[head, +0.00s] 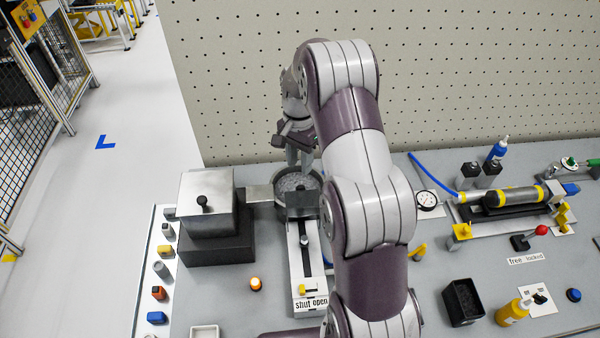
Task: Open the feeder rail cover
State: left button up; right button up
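The feeder rail (295,270) is a pale, narrow track running from the round bowl (290,182) toward the front of the table. My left gripper (298,164) points down above the back of the bowl, away from the knob. Its fingers are small and partly covered by my arm, so their gap is unclear. My arm hides the area right of the rail. My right gripper is not visible.
A grey box with a black-knobbed lid (207,187) stands left of the bowl. An orange lit button (256,284) sits left of the rail. A pegboard (450,75) rises behind.

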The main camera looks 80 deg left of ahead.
pick_arm(q)
jog(key=r, duration=0.1)
jog(key=r+p, duration=0.2)
jog(key=shift+w+a+r, duration=0.15)
jog(key=shift+a+r, duration=0.2)
jog(key=shift+r, duration=0.05)
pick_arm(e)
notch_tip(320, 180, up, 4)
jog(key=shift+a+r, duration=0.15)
pick_arm(q)
jog(key=shift+d, duration=0.1)
